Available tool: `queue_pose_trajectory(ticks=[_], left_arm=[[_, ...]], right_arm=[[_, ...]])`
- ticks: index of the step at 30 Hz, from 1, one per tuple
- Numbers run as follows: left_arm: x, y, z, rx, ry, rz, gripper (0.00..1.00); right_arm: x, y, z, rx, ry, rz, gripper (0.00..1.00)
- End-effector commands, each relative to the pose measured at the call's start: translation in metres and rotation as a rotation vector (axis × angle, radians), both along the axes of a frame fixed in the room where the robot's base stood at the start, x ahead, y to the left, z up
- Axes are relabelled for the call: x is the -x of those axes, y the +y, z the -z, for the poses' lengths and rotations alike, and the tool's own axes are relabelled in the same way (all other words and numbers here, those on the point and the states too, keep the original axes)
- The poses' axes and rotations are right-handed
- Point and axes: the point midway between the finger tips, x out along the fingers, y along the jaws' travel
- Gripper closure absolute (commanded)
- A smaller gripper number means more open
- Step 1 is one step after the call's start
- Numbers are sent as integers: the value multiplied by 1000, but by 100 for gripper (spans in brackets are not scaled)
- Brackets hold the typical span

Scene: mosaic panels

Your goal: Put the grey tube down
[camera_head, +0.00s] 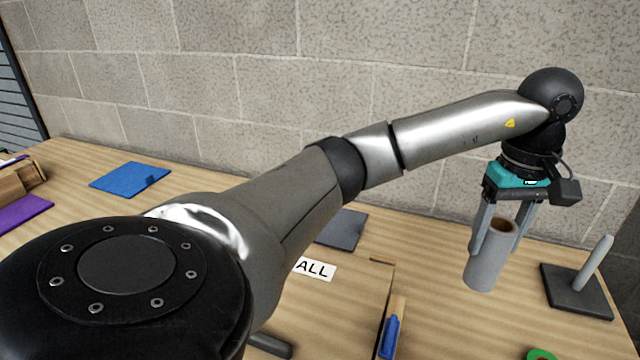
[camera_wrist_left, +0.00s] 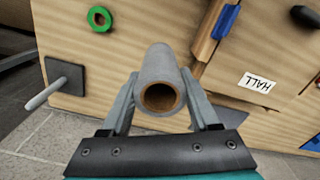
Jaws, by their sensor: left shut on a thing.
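The grey tube (camera_head: 484,268) stands roughly upright at the right of the head view, its brown hollow top end facing up. My left gripper (camera_head: 495,245) points down and is shut on the tube, one finger on each side. In the left wrist view the tube (camera_wrist_left: 160,65) lies between the two fingers (camera_wrist_left: 162,105), its open end towards the camera. I cannot tell whether its lower end touches the table or hangs just above it. My right gripper is not in view.
A dark square base with a grey peg (camera_head: 593,265) stands right of the tube. A green ring (camera_head: 541,355) lies at the front edge. A blue mat (camera_head: 130,178) lies far left.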

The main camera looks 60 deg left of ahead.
Motion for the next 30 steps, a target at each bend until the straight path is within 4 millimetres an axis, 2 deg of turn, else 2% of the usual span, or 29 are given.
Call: queue_pose_trajectory(ticks=[5, 8, 11, 21, 24, 30], left_arm=[[0, 0, 0, 1, -1, -2, 95], [0, 0, 7, 0, 2, -2, 95], [1, 0, 25, -1, 5, -3, 95], [1, -1, 116, 1, 6, -2, 95], [1, 0, 137, 1, 4, -2, 95], [0, -1, 157, 1, 1, -2, 95]], right_arm=[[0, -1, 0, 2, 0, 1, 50], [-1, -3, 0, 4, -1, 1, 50], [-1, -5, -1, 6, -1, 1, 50], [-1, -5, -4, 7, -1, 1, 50], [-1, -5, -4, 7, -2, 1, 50], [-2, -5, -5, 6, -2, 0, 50]])
